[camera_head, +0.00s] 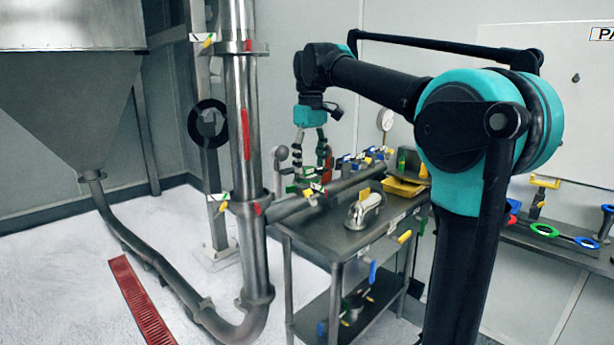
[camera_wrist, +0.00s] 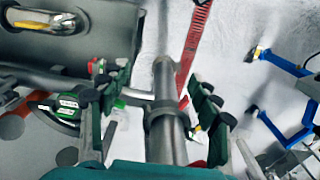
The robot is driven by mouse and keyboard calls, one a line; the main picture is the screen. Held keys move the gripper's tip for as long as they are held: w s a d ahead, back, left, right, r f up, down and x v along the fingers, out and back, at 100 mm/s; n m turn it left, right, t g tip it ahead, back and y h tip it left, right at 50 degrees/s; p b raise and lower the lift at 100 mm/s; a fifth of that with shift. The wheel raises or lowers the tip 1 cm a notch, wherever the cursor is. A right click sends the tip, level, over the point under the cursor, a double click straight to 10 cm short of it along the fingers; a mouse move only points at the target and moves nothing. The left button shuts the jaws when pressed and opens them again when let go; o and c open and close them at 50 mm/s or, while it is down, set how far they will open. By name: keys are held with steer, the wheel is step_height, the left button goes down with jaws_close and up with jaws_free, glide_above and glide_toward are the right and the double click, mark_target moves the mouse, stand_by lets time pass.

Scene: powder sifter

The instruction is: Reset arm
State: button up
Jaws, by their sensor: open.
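My gripper (camera_head: 311,158) hangs fingers down at the end of my arm, above the far left part of the metal cart (camera_head: 342,241) in the head view. The steel pipe (camera_head: 335,187) runs across just in front of it. In the wrist view my gripper (camera_wrist: 158,105) has its two fingers spread wide. A steel pipe with a collar (camera_wrist: 165,120) shows between and below the fingers. I cannot tell how far below it is. I see nothing held between the fingers.
A tall vertical pipe (camera_head: 240,120) stands left of the cart, and a hopper (camera_head: 70,110) is at far left. A bench (camera_head: 560,244) with coloured rings stands right. A red grating (camera_head: 142,300) lies on the floor.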

steer(key=s+d+f+m+t, duration=0.1)
steer(key=s+d+f+m, duration=0.1)
steer(key=d+f, duration=0.35)
steer(key=s+d+f+m, duration=0.1)
steer(key=s+d+f, duration=0.1)
steer(key=f, duration=0.6)
steer(key=s+d+f+m+t, duration=0.1)
steer(key=s+d+f+m, duration=0.1)
steer(key=d+f, duration=0.35)
steer(key=s+d+f+m+t, duration=0.1)
steer(key=s+d+f+m, duration=0.1)
steer(key=s+f, duration=0.5)
steer(key=s+d+f+m+t, duration=0.1)
steer(key=s+d+f+m, duration=0.1)
steer(key=s+f, duration=0.6)
step_height(320, 180, down, 3)
steer(key=shift+d+f, duration=0.1)
steer(key=shift+d, duration=0.45)
